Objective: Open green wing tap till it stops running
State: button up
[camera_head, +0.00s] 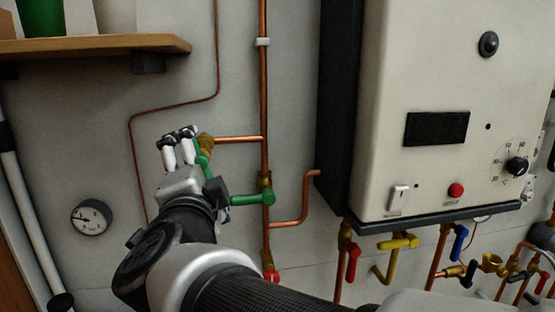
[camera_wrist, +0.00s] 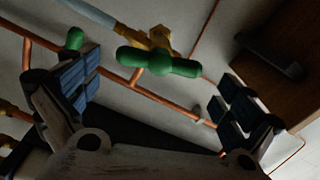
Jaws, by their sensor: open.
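The green wing tap (camera_wrist: 158,62) sits on a brass valve body (camera_wrist: 155,38) in the wrist view, its two wings spread across the picture. In the head view its green handle (camera_head: 203,158) is partly hidden behind my gripper (camera_head: 178,142). In the wrist view my gripper (camera_wrist: 158,92) is open, with padded fingers to the left and right of the tap. No finger visibly touches the tap, and nothing is held. I cannot see whether water runs.
A green lever (camera_head: 252,198) is on the upright copper pipe (camera_head: 263,90) close by. A shelf (camera_head: 100,45) is above left and a round gauge (camera_head: 91,217) below left. The boiler (camera_head: 440,100) is to the right, with red (camera_head: 353,262), yellow (camera_head: 398,243) and blue (camera_head: 459,243) valve handles beneath.

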jog(key=v, duration=0.7)
jog(key=shift+s, duration=0.2)
jog(key=shift+d, duration=0.1)
jog(key=s+d+f+n+g+y+b, duration=0.1)
jog(key=s+d+f+n+g, duration=0.1)
jog(key=d+f+n+g, duration=0.35)
jog(key=s+d+f+n+g+y+b, duration=0.1)
jog(key=s+d+f+n+g, duration=0.1)
jog(key=d+f+n, duration=0.65)
jog(key=s+d+f+m+g+h, duration=0.2)
jog(key=s+d+f+g+h, duration=0.3)
jog(key=s+d+f, duration=0.7)
jog(key=shift+s+d+f+h, duration=0.3)
jog(key=shift+d+f+h, duration=0.2)
jog(key=shift+d+f, duration=0.5)
